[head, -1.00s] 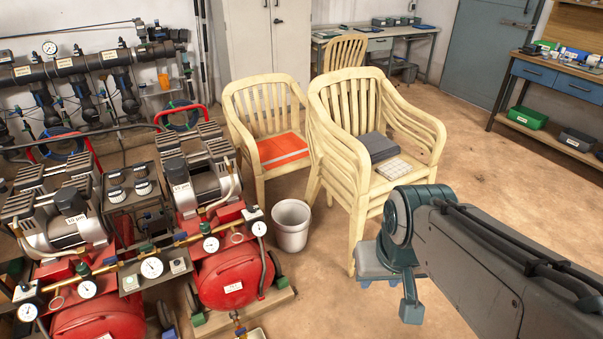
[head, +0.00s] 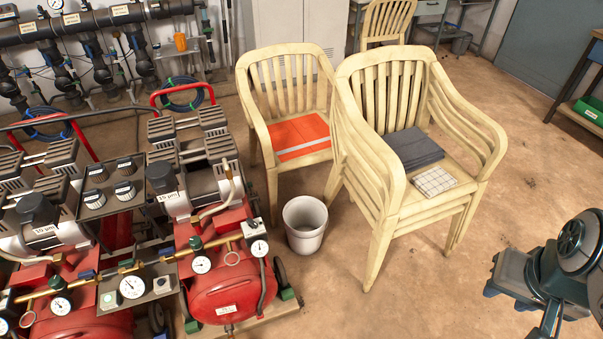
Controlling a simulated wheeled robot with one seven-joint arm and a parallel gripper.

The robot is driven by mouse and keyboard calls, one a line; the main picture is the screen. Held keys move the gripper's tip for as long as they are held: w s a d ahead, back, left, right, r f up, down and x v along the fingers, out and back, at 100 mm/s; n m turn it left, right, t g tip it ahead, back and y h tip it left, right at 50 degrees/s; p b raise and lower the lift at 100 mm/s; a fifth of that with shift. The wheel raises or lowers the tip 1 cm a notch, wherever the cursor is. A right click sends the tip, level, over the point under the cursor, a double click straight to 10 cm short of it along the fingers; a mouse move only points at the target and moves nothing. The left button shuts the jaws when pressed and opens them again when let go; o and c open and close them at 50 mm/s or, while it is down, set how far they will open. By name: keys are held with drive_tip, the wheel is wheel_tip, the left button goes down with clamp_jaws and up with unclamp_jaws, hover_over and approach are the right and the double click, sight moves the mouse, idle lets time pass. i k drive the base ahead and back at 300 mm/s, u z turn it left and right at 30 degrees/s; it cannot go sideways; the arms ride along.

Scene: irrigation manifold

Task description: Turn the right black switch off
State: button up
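A grey panel (head: 112,193) stands between the two red compressors at left and carries several round dark knobs, the right ones including an upper knob (head: 126,166) and a lower knob (head: 125,190). A black box-shaped part (head: 162,177) sits on the right compressor, and a similar black box (head: 38,209) sits on the left one. I cannot tell which of these is the right black switch, nor the on or off setting of any. My gripper (head: 530,292) is at the lower right edge, partly cut off, over the floor and far from the compressors. Its opening is unclear.
A stack of cream chairs (head: 385,190) with a grey cloth (head: 412,148) stands between my arm and the compressors. Another chair (head: 262,110) and a white bucket (head: 305,224) are nearby. Pipes (head: 75,30) line the back wall.

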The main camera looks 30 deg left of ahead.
sight(251, 224)
drive_tip(key=u, duration=0.25)
drive_tip(key=i, duration=1)
drive_tip(key=u, duration=0.9)
drive_tip(key=i, duration=0.45)
drive_tip(key=u, duration=0.35)
